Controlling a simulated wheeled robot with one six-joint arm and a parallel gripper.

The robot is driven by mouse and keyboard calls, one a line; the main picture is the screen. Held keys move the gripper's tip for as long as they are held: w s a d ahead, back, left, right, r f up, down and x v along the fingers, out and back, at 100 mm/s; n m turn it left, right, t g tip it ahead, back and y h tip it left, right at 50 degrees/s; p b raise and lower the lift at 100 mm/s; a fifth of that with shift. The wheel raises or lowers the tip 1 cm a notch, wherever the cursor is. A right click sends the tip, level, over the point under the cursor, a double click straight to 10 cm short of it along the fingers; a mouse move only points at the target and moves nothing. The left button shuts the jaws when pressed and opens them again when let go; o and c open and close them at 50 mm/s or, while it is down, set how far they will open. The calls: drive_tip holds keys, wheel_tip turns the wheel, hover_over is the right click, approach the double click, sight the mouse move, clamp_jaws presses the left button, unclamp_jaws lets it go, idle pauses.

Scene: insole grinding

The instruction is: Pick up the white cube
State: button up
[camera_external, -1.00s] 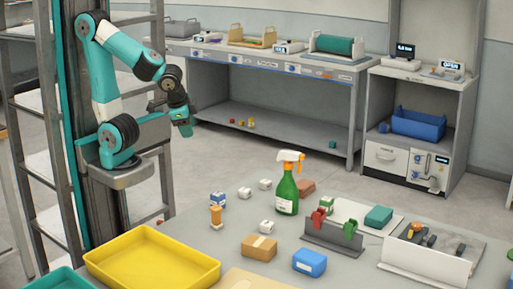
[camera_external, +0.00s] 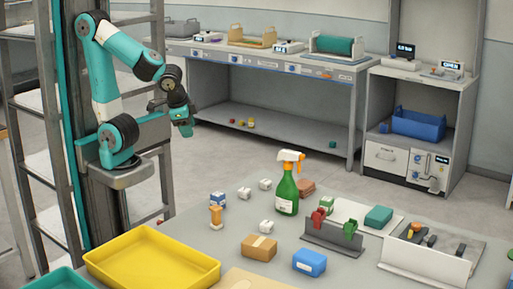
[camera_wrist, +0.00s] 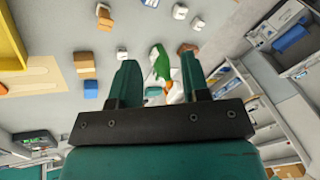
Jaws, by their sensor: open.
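Several small white cubes lie on the grey table: one near the middle (camera_external: 267,226), one farther back (camera_external: 244,193) and one behind that (camera_external: 265,184). The pictures do not show which one is meant. In the wrist view, one white cube (camera_wrist: 122,54) shows beside the left finger, and two others (camera_wrist: 180,12) (camera_wrist: 197,24) show near the top. My gripper (camera_external: 183,122) is raised at the left, well apart from all the cubes. In the wrist view, its two green fingers (camera_wrist: 160,82) are spread with nothing held between them.
A green spray bottle (camera_external: 287,192) stands near the cubes. A blue-and-white block (camera_external: 217,200), an orange-and-white piece (camera_external: 215,216), a cardboard box (camera_external: 259,247) and a blue box (camera_external: 309,262) are close by. A yellow tray (camera_external: 200,275) lies at front left; a grey rack (camera_external: 333,239) stands right.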

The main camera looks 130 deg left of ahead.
idle(0.3)
drive_tip(key=o, duration=0.5)
drive_tip(key=m+h+b, duration=0.3)
drive_tip(key=m, duration=2)
hover_over(244, 189)
drive_tip(key=f, duration=1.5)
drive_tip(key=d+f, duration=0.1)
drive_tip(key=f, duration=0.7)
drive_tip(key=shift+y, duration=0.3)
drive_tip(key=shift+a+f, duration=0.2)
drive_tip(key=shift+f, duration=0.8)
drive_tip(key=shift+a+f, duration=0.15)
drive_tip(key=shift+f, duration=0.85)
drive_tip(key=shift+a+f, duration=0.2)
drive_tip(key=shift+f, duration=0.8)
